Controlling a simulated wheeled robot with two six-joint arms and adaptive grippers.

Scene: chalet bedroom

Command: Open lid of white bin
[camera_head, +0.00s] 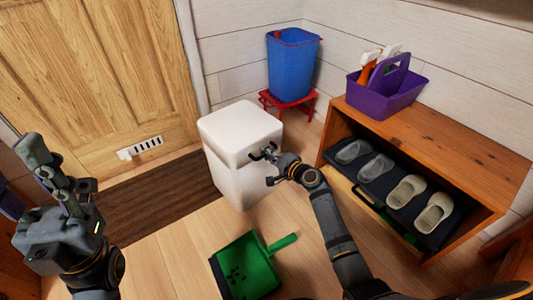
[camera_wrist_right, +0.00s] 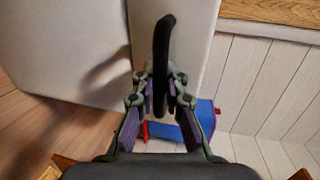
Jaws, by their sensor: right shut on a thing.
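The white bin (camera_head: 232,165) stands upright on the floor in the head view, and its lid (camera_head: 240,130) lies closed on top. A black handle (camera_wrist_right: 163,60) sticks out from the bin's front. My right gripper (camera_head: 272,163) is at the bin's front right, just below the lid. In the right wrist view, its fingers (camera_wrist_right: 160,88) are shut on the black handle, with the white bin filling the upper left. My left gripper (camera_head: 48,165) is raised at the far left, away from the bin; its finger opening is unclear.
A green dustpan (camera_head: 245,268) lies on the floor in front of the bin. A blue bucket (camera_head: 292,65) sits on a red stool (camera_head: 268,101) behind it. To the right, a wooden shoe cabinet (camera_head: 450,150) holds slippers and a purple caddy (camera_head: 385,98). A brown mat (camera_head: 150,210) lies left.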

